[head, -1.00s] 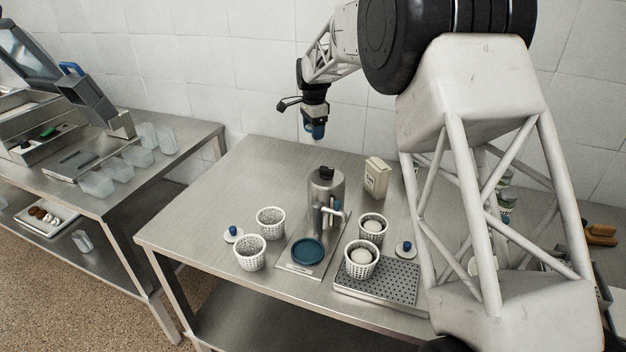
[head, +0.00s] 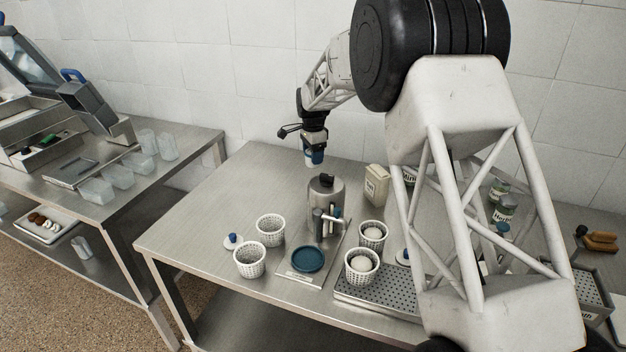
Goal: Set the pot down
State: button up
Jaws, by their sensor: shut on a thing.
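My gripper (head: 314,148) is over the back of the steel table (head: 195,222). The pot appears upright. It is behind the steel dispenser (head: 325,192) and left of a cream carton (head: 376,185). I cannot tell how large the gap is between the pot and the tabletop.
Two empty white perforated baskets (head: 270,229) (head: 250,261) stand front left. Two more (head: 373,236) (head: 361,268) hold pale round contents. A dark blue round pad (head: 307,259) lies in front of the dispenser. A perforated drip tray (head: 385,300) is front right. The back left tabletop is clear.

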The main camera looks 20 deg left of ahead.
jog(key=shift+f, duration=1.75)
jog(key=shift+f, duration=2.5)
jog(key=shift+f, duration=0.15)
jog(key=o, duration=0.9)
notch_tip(320, 180, up, 12)
jog(key=shift+r, duration=0.15)
